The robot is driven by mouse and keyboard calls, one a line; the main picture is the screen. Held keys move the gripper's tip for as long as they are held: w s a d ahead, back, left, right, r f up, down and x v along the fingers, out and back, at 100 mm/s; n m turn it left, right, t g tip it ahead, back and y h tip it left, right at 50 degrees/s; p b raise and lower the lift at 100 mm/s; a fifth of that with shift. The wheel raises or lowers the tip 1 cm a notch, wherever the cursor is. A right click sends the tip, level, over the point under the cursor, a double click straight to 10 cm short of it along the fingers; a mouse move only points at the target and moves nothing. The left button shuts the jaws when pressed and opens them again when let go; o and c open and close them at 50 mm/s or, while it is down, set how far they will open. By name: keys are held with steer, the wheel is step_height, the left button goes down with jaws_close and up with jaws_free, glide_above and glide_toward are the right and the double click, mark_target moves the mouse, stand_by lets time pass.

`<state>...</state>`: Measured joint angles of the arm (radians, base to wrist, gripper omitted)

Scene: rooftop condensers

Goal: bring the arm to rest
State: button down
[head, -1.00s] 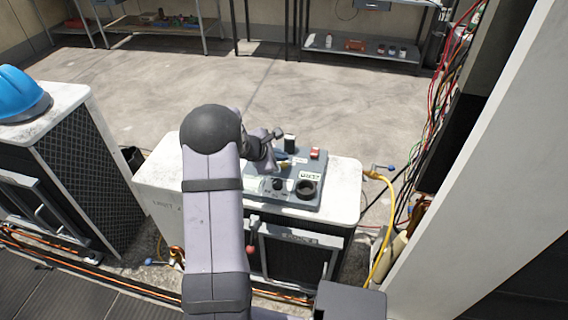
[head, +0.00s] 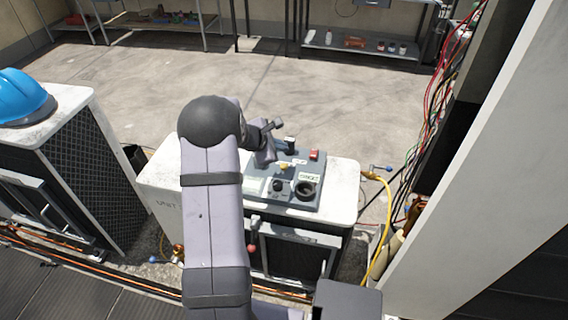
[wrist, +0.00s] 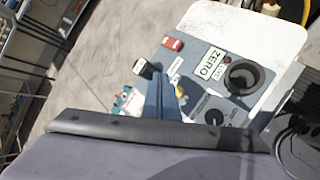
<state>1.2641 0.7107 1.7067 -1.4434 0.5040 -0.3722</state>
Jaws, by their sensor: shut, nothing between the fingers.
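My gripper shows in the wrist view (wrist: 163,98) as narrow blue-grey fingers held together, with nothing between them. It hangs above the grey control panel (wrist: 240,95), apart from it as far as I can tell. In the head view the panel (head: 318,170) lies on the white-topped condenser unit (head: 343,185), and my wrist covers part of its left side. The panel carries a red block (head: 314,155), a black upright piece (head: 290,145), a yellow part (head: 284,167), a dark knob (head: 278,186) and a black round socket (head: 306,190).
A second condenser (head: 75,150) with a blue hard hat (head: 22,98) stands at left. A tall pale cabinet side (head: 490,150) with loose coloured wires (head: 432,120) stands at right. A yellow hose (head: 384,235) runs beside the unit. The floor behind (head: 320,90) is clear up to the shelves.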

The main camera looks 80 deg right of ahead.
stand_by(0.7)
steer(key=w+a+r+m+t+y, duration=0.1)
steer(key=w+a+t+y, duration=0.1)
steer(key=w+a, duration=0.95)
steer(key=w+a+r+m+t+y, duration=0.1)
steer(key=w+a, duration=0.8)
steer(key=a, duration=0.6)
steer(key=s+a+m+y, duration=0.1)
steer(key=s+a+y, duration=0.1)
steer(key=a, duration=1.4)
steer(key=s+a+m+y, duration=0.1)
steer(key=s+a+y, duration=0.1)
steer(key=a, duration=1.4)
steer(key=shift+s+a+t+y, duration=0.3)
steer(key=shift+s+t+y, duration=0.1)
steer(key=shift+y, duration=0.3)
